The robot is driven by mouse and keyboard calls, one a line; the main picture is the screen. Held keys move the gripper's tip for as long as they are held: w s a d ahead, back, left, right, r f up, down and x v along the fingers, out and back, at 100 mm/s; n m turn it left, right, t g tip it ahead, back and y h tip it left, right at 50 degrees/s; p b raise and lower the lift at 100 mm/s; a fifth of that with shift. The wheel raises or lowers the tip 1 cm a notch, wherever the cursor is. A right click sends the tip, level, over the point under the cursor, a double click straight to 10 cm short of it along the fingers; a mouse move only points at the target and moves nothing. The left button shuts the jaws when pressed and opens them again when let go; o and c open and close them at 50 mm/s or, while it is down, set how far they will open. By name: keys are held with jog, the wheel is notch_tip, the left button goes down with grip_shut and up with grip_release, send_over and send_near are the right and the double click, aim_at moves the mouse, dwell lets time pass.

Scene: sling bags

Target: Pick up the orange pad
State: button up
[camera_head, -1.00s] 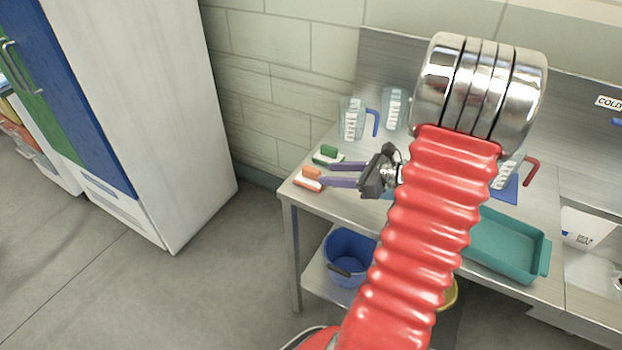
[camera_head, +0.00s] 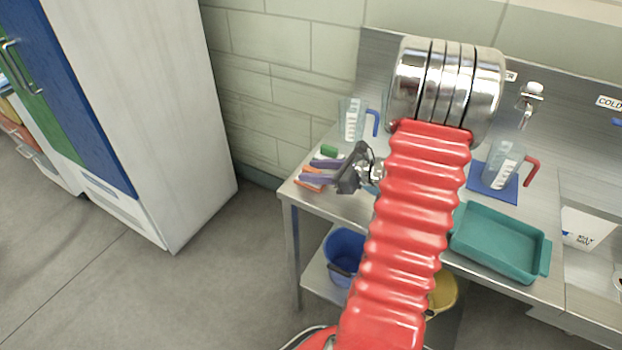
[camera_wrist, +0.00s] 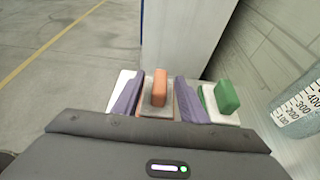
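The green pad (camera_head: 329,151) lies just behind the fingers. In the wrist view the green pad (camera_wrist: 227,97) is right of the right finger, on a white base.
A jug with a blue handle (camera_head: 353,118) stands behind the pads. A teal tray (camera_head: 490,262) and a jug with a red handle (camera_head: 503,163) on a blue mat are farther right. A blue bucket (camera_head: 345,247) is below the table. A tall cabinet (camera_head: 150,110) stands left.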

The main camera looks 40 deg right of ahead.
jog(key=shift+w+a+f, duration=0.15)
jog(key=shift+w+f, duration=0.1)
jog(key=shift+w, duration=0.25)
grip_shut()
dwell(0.4)
